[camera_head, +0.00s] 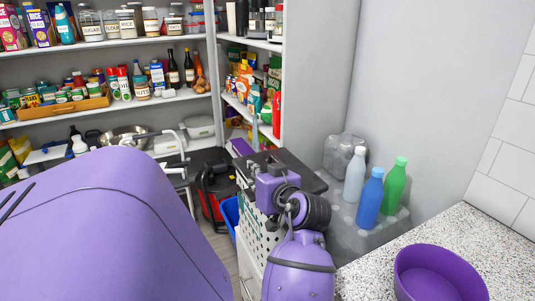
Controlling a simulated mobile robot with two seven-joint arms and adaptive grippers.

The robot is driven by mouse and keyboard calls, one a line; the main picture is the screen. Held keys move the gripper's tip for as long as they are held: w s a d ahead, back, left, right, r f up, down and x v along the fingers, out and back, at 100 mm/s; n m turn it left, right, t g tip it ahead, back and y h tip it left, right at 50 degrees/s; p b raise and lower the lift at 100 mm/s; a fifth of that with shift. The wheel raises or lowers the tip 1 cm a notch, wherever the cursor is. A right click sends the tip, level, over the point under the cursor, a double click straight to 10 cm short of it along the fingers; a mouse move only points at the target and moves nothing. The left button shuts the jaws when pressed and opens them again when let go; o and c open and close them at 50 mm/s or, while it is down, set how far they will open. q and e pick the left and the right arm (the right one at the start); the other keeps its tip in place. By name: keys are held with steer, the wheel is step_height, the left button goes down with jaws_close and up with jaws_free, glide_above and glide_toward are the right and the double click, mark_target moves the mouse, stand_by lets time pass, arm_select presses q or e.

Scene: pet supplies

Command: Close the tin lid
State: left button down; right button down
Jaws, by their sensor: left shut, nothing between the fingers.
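I cannot make out a tin or its lid for certain in this view. An open, empty purple round bowl-like container (440,274) stands on the speckled counter at the lower right, cut off by the bottom edge. My purple arm reaches up from the bottom middle. My left gripper (258,170) is at its far end, mostly hidden behind the wrist, in front of a dark flat top. It is shut with nothing seen in it, well left of the purple container. My right gripper is not in view.
The speckled counter (382,270) is clear left of the container. Blue, pale and green bottles (369,199) stand on a grey pack behind it. A white perforated bin (258,236) is close to my arm. Stocked shelves (100,112) line the back wall.

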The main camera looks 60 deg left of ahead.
mark_target(252, 198)
arm_select(q)
steer(key=shift+s+a+f+n+b, duration=0.15)
steer(key=shift+f+n+b, duration=0.1)
steer(key=shift+f, duration=0.3)
steer(key=shift+s+d+f+n+b, duration=0.15)
steer(key=shift+f+b, duration=0.1)
steer(key=shift+f, duration=0.3)
steer(key=shift+s+a+f+n+t+b, duration=0.1)
steer(key=shift+f+n+t+b, duration=0.25)
steer(key=shift+f, duration=0.15)
steer(key=shift+f, duration=0.1)
